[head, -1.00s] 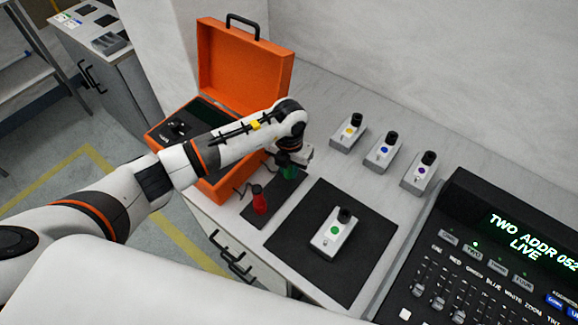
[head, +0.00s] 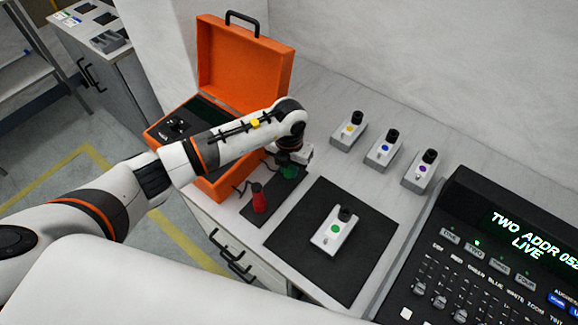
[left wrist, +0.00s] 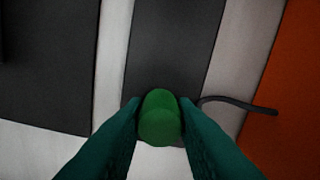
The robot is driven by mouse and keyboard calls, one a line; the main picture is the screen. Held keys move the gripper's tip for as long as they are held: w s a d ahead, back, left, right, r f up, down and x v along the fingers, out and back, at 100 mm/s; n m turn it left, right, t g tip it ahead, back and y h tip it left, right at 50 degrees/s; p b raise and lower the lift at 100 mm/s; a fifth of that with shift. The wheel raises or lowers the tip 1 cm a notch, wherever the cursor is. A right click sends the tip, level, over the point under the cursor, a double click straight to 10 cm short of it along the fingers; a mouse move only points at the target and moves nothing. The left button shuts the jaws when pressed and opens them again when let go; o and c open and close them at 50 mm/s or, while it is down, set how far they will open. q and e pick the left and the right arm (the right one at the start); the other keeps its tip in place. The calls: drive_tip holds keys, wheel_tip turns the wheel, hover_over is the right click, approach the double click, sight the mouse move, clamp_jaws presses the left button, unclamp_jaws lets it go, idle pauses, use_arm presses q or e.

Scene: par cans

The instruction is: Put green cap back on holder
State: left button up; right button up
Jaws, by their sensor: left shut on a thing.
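The green cap (head: 289,172) is at the far end of a narrow dark strip. It also shows in the left wrist view (left wrist: 160,118), between the two fingers. My left gripper (head: 291,163) points down and is shut on the green cap. In the head view the wrist partly hides the cap, and I cannot tell whether the cap touches the strip. A white box with a green dot and a black knob (head: 334,232) stands on the large black mat (head: 290,237). I cannot tell which thing is the holder. My right gripper is not in view.
A red cap (head: 259,200) stands on the dark strip (head: 275,196). An open orange case (head: 245,70) is behind my left arm. Three white boxes (head: 348,132) (head: 384,151) (head: 420,172) stand at the back. A lighting console (head: 480,255) fills the right.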

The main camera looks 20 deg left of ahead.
use_arm(q)
drive_tip(key=shift+f+b, duration=0.3)
idle(0.4)
drive_tip(key=o, duration=1)
drive_tip(key=shift+o, duration=0.2)
drive_tip(key=shift+r, duration=0.1)
